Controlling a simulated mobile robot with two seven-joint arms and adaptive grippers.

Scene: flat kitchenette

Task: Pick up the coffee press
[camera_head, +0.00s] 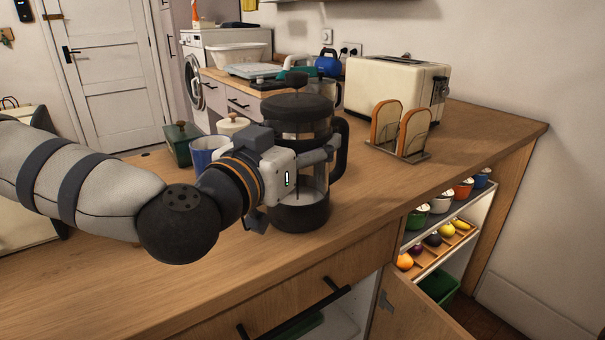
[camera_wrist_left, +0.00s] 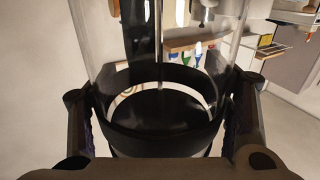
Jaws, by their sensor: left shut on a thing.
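The coffee press (camera_head: 300,208) is upright at the wooden counter, with a black lid, clear glass body, black base and black handle on its right side. My left gripper (camera_head: 315,165) comes in from the left and is shut around the press body. In the left wrist view the press (camera_wrist_left: 158,112) fills the middle, with its clear glass and dark band between the two fingers of my left gripper (camera_wrist_left: 160,120). I cannot tell whether the base touches the counter. My right gripper is not in view.
A cream toaster (camera_head: 385,88) and a rack with bread slices (camera_head: 385,125) stand right of the press. A blue mug (camera_head: 205,152), a green box (camera_head: 180,150) and a lidded white pot (camera_head: 232,124) stand behind my arm. The counter front is clear; a cabinet door (camera_head: 415,310) hangs open below.

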